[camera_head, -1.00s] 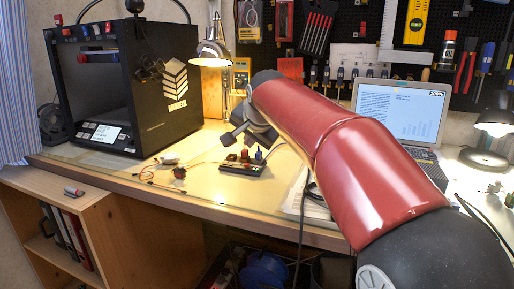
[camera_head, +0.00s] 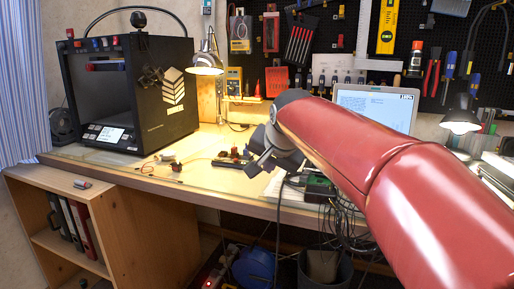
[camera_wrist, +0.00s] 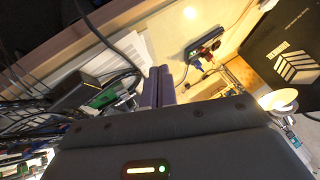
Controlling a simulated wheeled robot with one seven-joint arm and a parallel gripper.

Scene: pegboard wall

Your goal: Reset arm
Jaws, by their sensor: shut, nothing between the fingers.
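My gripper (camera_head: 258,163) hangs over the front part of the desk in the head view, at the end of my red arm. In the wrist view its two fingers (camera_wrist: 159,86) are together with nothing between them. The desk top (camera_head: 205,172) lies below it. A small dark power strip or board with colored plugs (camera_head: 231,159) sits on the desk just left of the gripper. It also shows in the wrist view (camera_wrist: 205,43), beyond the fingers.
A black 3D printer (camera_head: 165,125) stands at the left, with a desk lamp (camera_head: 207,62) beside it. A laptop (camera_head: 375,108) is partly behind my arm. Cables (camera_head: 345,215) hang at the desk's front edge. A wooden shelf (camera_head: 125,230) stands front left. A pegboard with tools (camera_head: 345,25) is behind.

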